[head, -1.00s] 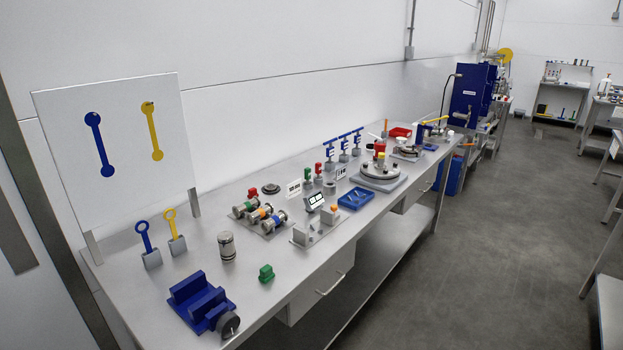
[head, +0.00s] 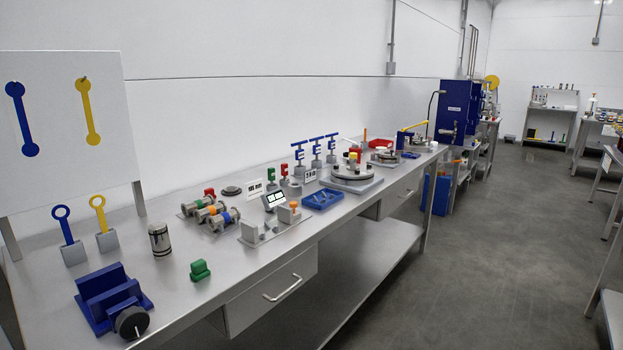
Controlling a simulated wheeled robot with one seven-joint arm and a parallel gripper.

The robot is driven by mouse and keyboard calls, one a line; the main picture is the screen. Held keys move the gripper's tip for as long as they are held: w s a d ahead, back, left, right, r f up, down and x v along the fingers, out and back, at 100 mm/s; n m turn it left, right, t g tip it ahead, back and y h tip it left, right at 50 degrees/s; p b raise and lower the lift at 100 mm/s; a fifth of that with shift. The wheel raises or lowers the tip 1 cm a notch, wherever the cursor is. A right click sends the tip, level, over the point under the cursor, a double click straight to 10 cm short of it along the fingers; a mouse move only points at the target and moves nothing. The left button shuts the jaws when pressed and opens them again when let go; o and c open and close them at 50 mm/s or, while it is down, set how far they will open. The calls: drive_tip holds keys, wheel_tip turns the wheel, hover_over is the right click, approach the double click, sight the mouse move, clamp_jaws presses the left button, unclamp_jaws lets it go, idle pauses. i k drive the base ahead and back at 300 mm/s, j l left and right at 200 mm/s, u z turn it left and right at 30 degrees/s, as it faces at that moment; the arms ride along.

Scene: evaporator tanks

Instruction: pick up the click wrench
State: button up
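Two ring-ended tools stand upright in grey blocks at the left end of the steel bench: a blue one (head: 65,228) and a yellow one (head: 101,217). Behind them a white board (head: 58,100) carries a blue and a yellow wrench-like shape. I cannot tell which of these is the click wrench. My gripper is not in view.
The steel bench (head: 60,270) runs along the wall. A blue vise (head: 110,298), a metal cylinder (head: 160,240), a green block (head: 200,270) and a blue tray (head: 322,199) stand on it. A drawer (head: 272,290) is under its front edge. The floor (head: 480,250) on the right is clear.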

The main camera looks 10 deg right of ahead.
sight(332, 144)
drive_tip(key=i+l+u, duration=0.15)
drive_tip(key=i+l, duration=0.3)
drive_tip(key=i+l+u, duration=0.1)
drive_tip(key=i+l, duration=0.3)
drive_tip(key=i+l+u, duration=0.15)
drive_tip(key=i+l, duration=0.25)
drive_tip(key=l, duration=0.15)
drive_tip(key=i+l+u, duration=0.1)
drive_tip(key=i+l, duration=0.3)
drive_tip(key=l, duration=0.15)
